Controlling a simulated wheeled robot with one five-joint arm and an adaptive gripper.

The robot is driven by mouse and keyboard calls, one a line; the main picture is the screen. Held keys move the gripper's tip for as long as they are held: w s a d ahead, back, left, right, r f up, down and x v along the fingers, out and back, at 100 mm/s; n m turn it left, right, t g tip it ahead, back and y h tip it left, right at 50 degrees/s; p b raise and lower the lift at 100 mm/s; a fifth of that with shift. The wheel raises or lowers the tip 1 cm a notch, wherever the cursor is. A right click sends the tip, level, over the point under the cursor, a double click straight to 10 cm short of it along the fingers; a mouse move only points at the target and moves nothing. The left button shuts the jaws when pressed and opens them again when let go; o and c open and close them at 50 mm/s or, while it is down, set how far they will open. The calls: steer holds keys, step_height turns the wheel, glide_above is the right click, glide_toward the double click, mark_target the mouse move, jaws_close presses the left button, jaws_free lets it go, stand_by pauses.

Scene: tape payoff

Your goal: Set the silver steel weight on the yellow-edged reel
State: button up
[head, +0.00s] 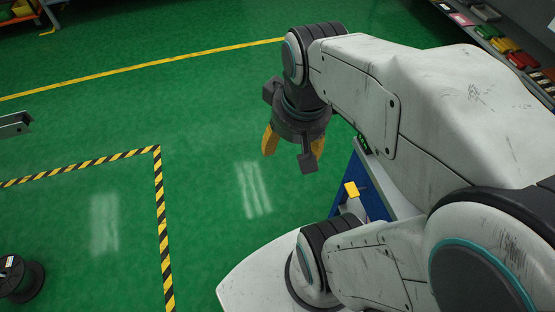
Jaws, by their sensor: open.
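My gripper (293,150) hangs below the end of my arm with its yellow fingers spread. It is open and empty, pointing down over the green floor. I make out no silver steel weight in this view. A black reel (34,281) lies on the floor at the lower left, cut by the frame edge, with a pale label on it. I see no yellow edge on it. No yellow-edged reel can be made out. My arm covers much of the right side.
Black-and-yellow tape (161,205) marks a floor area at left. A yellow line (140,69) crosses the floor behind. A blue unit (374,202) is partly hidden behind my arm. A shelf of coloured bins (503,45) stands at the upper right. The middle floor is clear.

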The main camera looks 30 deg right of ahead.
steer(key=a, duration=0.1)
steer(key=s+a+n, duration=0.1)
steer(key=a, duration=0.1)
steer(key=s+a+f+n, duration=0.1)
steer(key=shift+s+a+t+y, duration=0.15)
steer(key=shift+a+t+y, duration=0.15)
step_height(320, 180, up, 6)
steer(key=p, duration=0.6)
steer(key=shift+r, duration=0.2)
steer(key=shift+s+d, duration=0.1)
steer(key=shift+d, duration=0.05)
